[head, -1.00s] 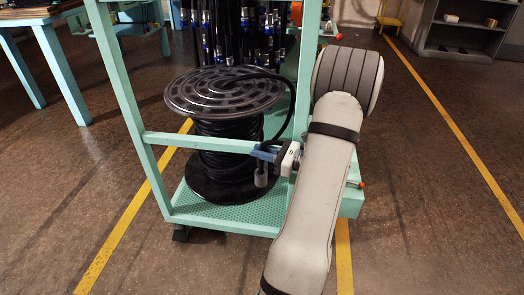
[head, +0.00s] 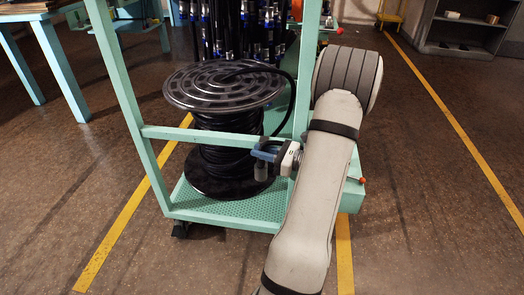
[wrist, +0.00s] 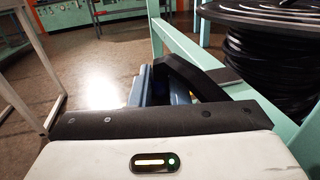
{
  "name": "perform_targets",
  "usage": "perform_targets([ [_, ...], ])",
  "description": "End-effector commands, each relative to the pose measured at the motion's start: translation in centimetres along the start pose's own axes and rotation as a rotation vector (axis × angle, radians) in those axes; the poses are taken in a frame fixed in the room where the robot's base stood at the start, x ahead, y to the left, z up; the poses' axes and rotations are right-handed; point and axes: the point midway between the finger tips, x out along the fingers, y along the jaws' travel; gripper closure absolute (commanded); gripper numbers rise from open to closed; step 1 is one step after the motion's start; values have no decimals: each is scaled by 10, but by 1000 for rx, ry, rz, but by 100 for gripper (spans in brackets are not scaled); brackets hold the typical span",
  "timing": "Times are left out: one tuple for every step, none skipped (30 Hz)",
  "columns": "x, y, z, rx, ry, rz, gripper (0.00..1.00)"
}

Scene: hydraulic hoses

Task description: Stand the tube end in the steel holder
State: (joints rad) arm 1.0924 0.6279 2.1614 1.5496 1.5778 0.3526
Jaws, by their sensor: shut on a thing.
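The tube is a black hose (head: 291,100) that comes off the top of a black reel (head: 223,87) and curves down the reel's right side towards my gripper (head: 263,152). My gripper has blue fingers and sits at the cart's right side, shut on the tube; the tube's end is hard to make out there. A short grey cylinder (head: 261,171) shows just under the fingers; I cannot tell whether it is the steel holder or the tube's end fitting. In the wrist view the blue and black fingers (wrist: 178,85) show beyond the dark gripper edge, and the holder cannot be made out.
The reel stands on the perforated shelf of a green cart (head: 240,208), whose rail (head: 196,138) crosses in front of it. A cart post stands close to my gripper. Hanging hoses (head: 240,35) are behind. Floor is open to the left and right.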

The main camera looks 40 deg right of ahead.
Motion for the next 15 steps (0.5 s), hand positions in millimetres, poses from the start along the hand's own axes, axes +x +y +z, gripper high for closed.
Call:
perform_targets([
  [0,0,-2,0,0,0,100],
  [0,0,-3,0,0,0,100],
  [0,0,-3,0,0,0,84],
  [0,0,-2,-1,0,0,81],
  [0,0,-2,-1,0,0,79],
  [0,0,-2,-1,0,0,76],
  [0,0,-2,-1,0,0,73],
  [0,0,-2,-1,0,0,71],
  [0,0,-2,-1,0,0,67],
  [0,0,-2,-1,0,0,65],
  [0,0,-2,-1,0,0,63],
  [0,0,-2,-1,0,0,59],
  [0,0,-2,-1,0,0,59],
  [0,0,-2,-1,0,0,59],
  [0,0,-2,-1,0,0,59],
])
